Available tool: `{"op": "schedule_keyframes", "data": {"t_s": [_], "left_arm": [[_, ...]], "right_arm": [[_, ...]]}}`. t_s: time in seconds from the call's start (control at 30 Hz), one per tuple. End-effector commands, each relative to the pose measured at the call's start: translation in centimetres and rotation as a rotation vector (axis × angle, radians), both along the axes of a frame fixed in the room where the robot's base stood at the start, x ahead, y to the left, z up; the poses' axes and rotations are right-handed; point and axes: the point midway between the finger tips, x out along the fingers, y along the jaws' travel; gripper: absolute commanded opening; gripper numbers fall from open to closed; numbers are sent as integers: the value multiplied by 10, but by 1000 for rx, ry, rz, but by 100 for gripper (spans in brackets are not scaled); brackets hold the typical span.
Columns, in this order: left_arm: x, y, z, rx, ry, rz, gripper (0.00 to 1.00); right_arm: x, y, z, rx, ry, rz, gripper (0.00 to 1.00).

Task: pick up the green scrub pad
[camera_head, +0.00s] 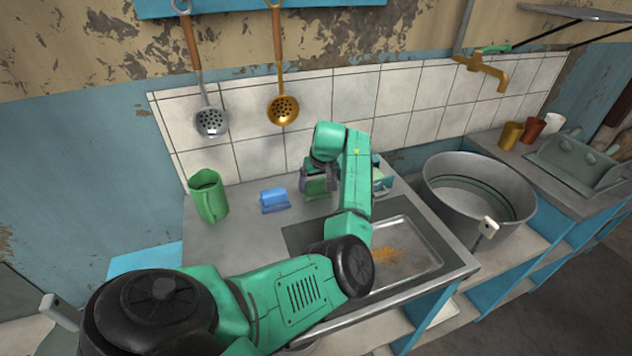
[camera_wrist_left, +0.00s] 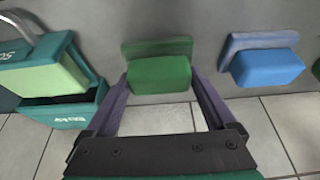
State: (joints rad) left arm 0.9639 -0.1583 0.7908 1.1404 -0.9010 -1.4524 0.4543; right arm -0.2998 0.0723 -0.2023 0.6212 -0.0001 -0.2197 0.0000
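The green scrub pad (camera_wrist_left: 160,74) is a small green block with a darker green back, on the grey counter. In the head view the green scrub pad (camera_head: 317,186) is partly hidden by my left arm. My left gripper (camera_wrist_left: 160,78) is open, with one finger on each side of the pad. The fingertips are very close to its sides; I cannot tell whether they touch. In the head view my left gripper (camera_head: 318,182) is over the counter near the tiled wall. My right gripper is not in view.
A blue pad (camera_wrist_left: 267,68) lies beside the green one. On the other side is a teal holder (camera_wrist_left: 75,111) with a light green sponge (camera_wrist_left: 42,80). A green mug (camera_head: 208,197) stands left, a sink tray (camera_head: 425,240) and metal tub (camera_head: 478,195) right.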

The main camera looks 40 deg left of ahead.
Motion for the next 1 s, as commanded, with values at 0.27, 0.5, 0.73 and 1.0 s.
{"op": "schedule_keyframes", "data": {"t_s": [0.27, 0.5, 0.73, 1.0], "left_arm": [[0, 0, 1, 1, 0, 0, 32], [1, 0, 11, 2, -3, 1, 32], [1, 0, 61, 3, -7, 0, 32], [1, 1, 152, 3, -5, 1, 32]], "right_arm": [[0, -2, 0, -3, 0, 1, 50], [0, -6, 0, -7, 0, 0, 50], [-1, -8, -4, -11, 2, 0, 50], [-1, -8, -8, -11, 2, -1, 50]]}}
